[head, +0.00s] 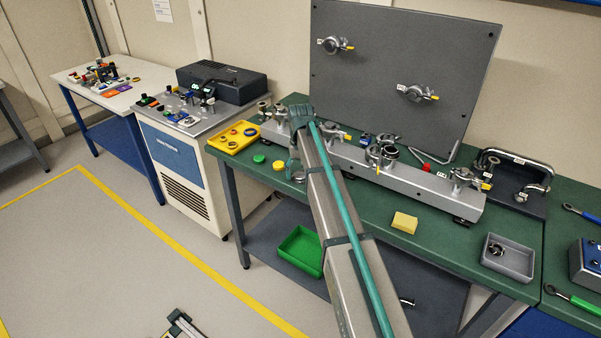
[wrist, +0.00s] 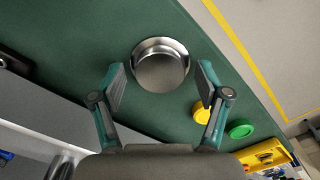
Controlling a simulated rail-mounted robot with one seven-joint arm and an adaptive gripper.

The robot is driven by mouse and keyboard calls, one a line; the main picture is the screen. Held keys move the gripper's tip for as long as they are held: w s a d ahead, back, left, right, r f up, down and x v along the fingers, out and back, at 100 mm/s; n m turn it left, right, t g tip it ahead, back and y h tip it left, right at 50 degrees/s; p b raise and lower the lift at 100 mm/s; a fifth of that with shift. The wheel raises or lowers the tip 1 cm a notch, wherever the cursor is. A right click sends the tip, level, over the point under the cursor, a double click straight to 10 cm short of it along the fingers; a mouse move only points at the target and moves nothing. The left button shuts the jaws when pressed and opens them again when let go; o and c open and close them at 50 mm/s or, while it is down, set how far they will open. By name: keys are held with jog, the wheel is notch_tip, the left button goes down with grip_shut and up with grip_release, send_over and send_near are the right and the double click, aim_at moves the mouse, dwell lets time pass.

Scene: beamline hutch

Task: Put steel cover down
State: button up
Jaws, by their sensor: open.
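The steel cover (wrist: 160,67) is a shiny round metal piece on the green bench top (wrist: 165,22). In the wrist view it sits between the tips of my gripper (wrist: 161,74). My gripper is open, with one finger on each side of the cover and a visible gap to both. In the head view my gripper (head: 293,163) is low over the bench's left part, and my arm hides much of the area. Part of the steel cover (head: 299,177) shows just below the fingers.
A yellow cap (wrist: 201,113) and a green cap (wrist: 240,129) lie close beside the right finger. A yellow tray (head: 234,137) is farther left. A long grey rail (head: 400,179) with clamps runs behind. A yellow block (head: 405,222) and a grey tray (head: 508,256) are to the right.

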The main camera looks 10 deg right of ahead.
aim_at(301, 174)
notch_tip(301, 174, up, 12)
jog(key=b, duration=0.2)
jog(key=shift+r, duration=0.15)
dwell(0.4)
